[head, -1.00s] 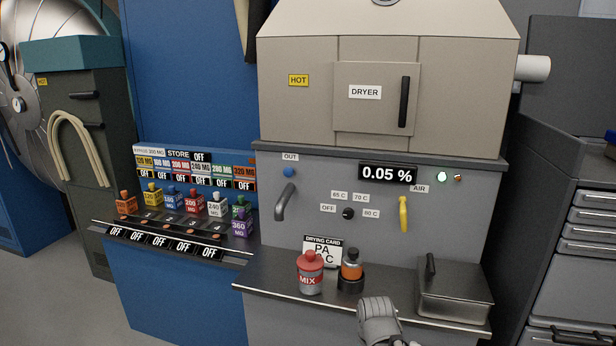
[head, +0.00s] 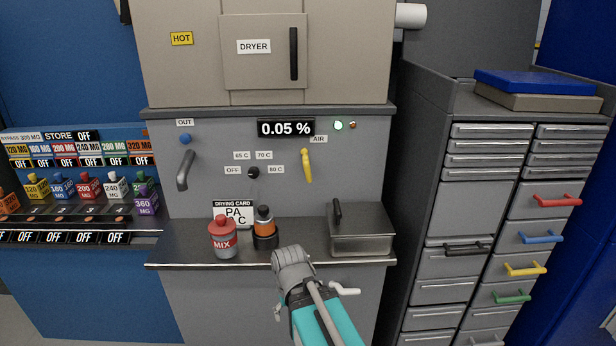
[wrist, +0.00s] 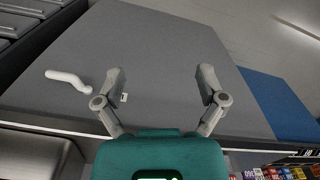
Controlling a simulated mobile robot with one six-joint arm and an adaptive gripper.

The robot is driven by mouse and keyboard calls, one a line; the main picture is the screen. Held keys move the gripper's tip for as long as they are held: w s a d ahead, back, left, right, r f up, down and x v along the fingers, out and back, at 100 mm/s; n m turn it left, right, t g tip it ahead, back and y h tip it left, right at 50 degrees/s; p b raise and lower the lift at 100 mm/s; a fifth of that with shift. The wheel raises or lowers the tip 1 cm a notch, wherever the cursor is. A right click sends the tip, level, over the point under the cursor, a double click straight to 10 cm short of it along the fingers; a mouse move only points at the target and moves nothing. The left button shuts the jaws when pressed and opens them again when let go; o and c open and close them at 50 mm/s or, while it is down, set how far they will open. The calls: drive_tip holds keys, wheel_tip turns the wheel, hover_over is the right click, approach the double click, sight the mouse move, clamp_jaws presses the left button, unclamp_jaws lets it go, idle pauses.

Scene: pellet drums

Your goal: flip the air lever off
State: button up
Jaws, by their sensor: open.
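The yellow air lever (head: 307,166) is on the grey dryer panel in the head view, below the AIR label (head: 319,139). It hangs almost straight down from its upper end. My gripper (wrist: 162,72) is open and empty in the wrist view, its two fingers spread in front of a plain grey surface. In the head view my arm is low, in front of the shelf and well below the lever; my fingertips are not clear there. The lever does not show in the wrist view.
The shelf (head: 190,254) holds a red-topped MIX jar (head: 223,240), an orange bottle (head: 265,222) and a lidded metal box (head: 361,232). A grey outlet handle (head: 185,170) and a temperature knob (head: 254,172) share the panel. Drawers (head: 470,210) stand at right.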

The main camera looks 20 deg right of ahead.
drive_tip(key=c, duration=0.4)
drive_tip(key=shift+w+d+f+h, duration=0.1)
drive_tip(key=shift+w+d+h, duration=0.25)
drive_tip(key=shift+w, duration=0.2)
drive_tip(key=c, duration=0.5)
drive_tip(key=shift+w+d+t+h, duration=0.3)
drive_tip(key=shift+w+d+h, duration=0.3)
drive_tip(key=shift+w, duration=0.35)
clamp_jaws()
drive_tip(key=w+d+r+n+t+h+b, duration=0.1)
drive_tip(key=w+d+r+n+t+h, duration=0.2)
drive_tip(key=w, duration=0.4)
drive_tip(key=w+d+r+t+h+b, duration=0.1)
drive_tip(key=w+d+r+h, duration=0.15)
drive_tip(key=w+h, duration=0.35)
drive_tip(key=shift+w+a+r+n+t+h+b, duration=0.35)
drive_tip(key=shift+w+a+r+n+t+h, duration=0.6)
drive_tip(key=shift+w+r, duration=1.25)
drive_tip(key=shift+w+a+r+n+t+h+b, duration=0.35)
drive_tip(key=shift+w+r+n+t, duration=1)
drive_tip(key=shift+w, duration=1.55)
drive_tip(key=shift+w+a+r+n+t+h+b, duration=0.3)
drive_tip(key=shift+w+a+r+n+t+h, duration=0.55)
drive_tip(key=shift+w+r+t, duration=1)
drive_tip(key=shift+w+d+r+g, duration=0.15)
drive_tip(key=shift+w+g, duration=0.3)
drive_tip(key=shift+w, duration=0.25)
